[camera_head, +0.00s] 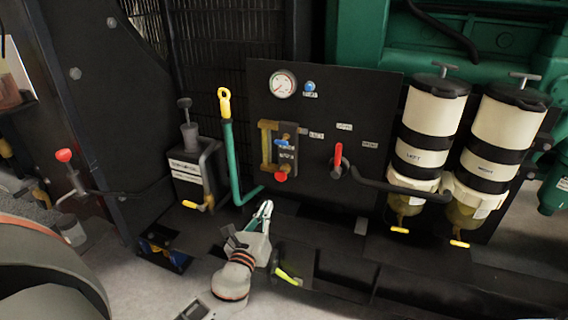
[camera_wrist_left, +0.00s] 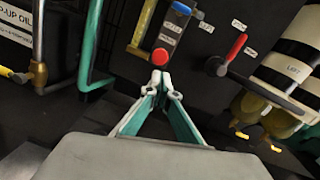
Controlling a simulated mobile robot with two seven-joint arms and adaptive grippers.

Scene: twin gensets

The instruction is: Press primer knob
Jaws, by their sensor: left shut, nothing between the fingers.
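I cannot tell from the labels which knob is the primer knob. A small blue knob (camera_head: 310,86) sits beside the round gauge on the black panel (camera_head: 220,100). A red round knob (camera_head: 281,176) sits at the bottom of a brass-framed unit; it also shows in the left wrist view (camera_wrist_left: 160,57). My left gripper (camera_head: 266,207) is shut and empty, below and in front of that red knob. In the left wrist view its fingertips (camera_wrist_left: 160,78) appear just under the red knob; I cannot tell whether they touch it. My right gripper is not in view.
A red-handled lever (camera_head: 338,158) is to the right on the panel. Two white filter canisters (camera_head: 434,115) (camera_head: 505,125) with T-handles stand further right. A green pipe (camera_head: 233,165) and a box with a plunger (camera_head: 187,170) are at left.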

